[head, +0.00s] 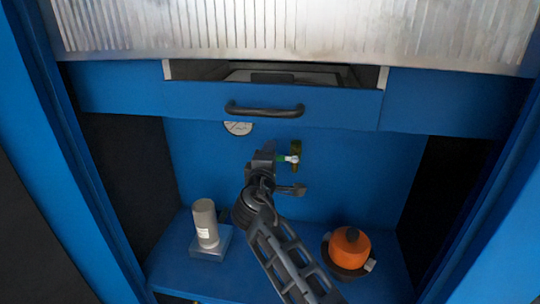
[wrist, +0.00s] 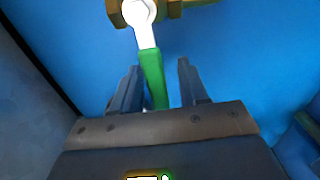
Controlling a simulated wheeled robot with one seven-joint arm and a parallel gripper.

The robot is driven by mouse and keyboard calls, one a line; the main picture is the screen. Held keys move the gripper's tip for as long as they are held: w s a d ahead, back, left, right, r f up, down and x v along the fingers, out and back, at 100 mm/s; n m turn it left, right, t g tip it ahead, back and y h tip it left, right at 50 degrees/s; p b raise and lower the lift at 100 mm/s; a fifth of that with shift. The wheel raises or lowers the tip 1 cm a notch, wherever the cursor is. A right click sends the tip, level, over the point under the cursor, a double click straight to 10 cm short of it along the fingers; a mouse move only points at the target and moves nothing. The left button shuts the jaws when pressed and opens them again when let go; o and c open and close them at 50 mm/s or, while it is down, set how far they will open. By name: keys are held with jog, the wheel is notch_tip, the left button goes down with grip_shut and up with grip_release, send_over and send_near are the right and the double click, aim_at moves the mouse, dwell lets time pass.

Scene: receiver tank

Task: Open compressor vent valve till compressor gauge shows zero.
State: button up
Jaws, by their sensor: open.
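The vent valve (head: 294,159) is on the blue back panel in the head view, with a brass body and a lever with a green grip. In the wrist view the lever's pale metal part (wrist: 145,32) runs from the brass body (wrist: 116,14) down to the green grip (wrist: 153,78). My gripper (wrist: 156,80) is open, with a finger on either side of the green grip; I cannot tell if either touches it. The head view shows my gripper (head: 268,157) just left of the valve. The round white gauge (head: 238,129) is partly hidden by the drawer; its needle is unreadable.
A blue drawer (head: 200,98) with a dark handle (head: 264,111) stands slightly open above the valve. Side walls bound the recess.

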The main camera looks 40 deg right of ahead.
jog(key=v, duration=0.7)
jog(key=shift+s+a, duration=0.1)
jog(key=shift+a, duration=0.05)
jog(key=s+a+f+y, duration=0.4)
jog(key=s+f+y, duration=0.1)
jog(key=s+f, duration=0.55)
jog(key=s+a+f+m+y, duration=0.1)
jog(key=s+a+f+y, duration=0.15)
jog(key=s, duration=0.45)
jog(key=s+a+f+y, duration=0.2)
jog(key=s+f, duration=0.1)
jog(key=s, duration=0.5)
jog(key=s+a+r+m+t+y, duration=0.1)
jog(key=s+r+m, duration=0.3)
jog(key=s, duration=0.7)
jog(key=s+a+r+m+t+y, duration=0.1)
jog(key=s+r+m, duration=0.3)
jog(key=s+r, duration=0.5)
jog(key=s+a+y, duration=0.1)
jog(key=s, duration=0.1)
jog(key=shift+s+r+p, duration=0.25)
jog(key=shift+s+p, duration=0.05)
jog(key=shift+p, duration=0.1)
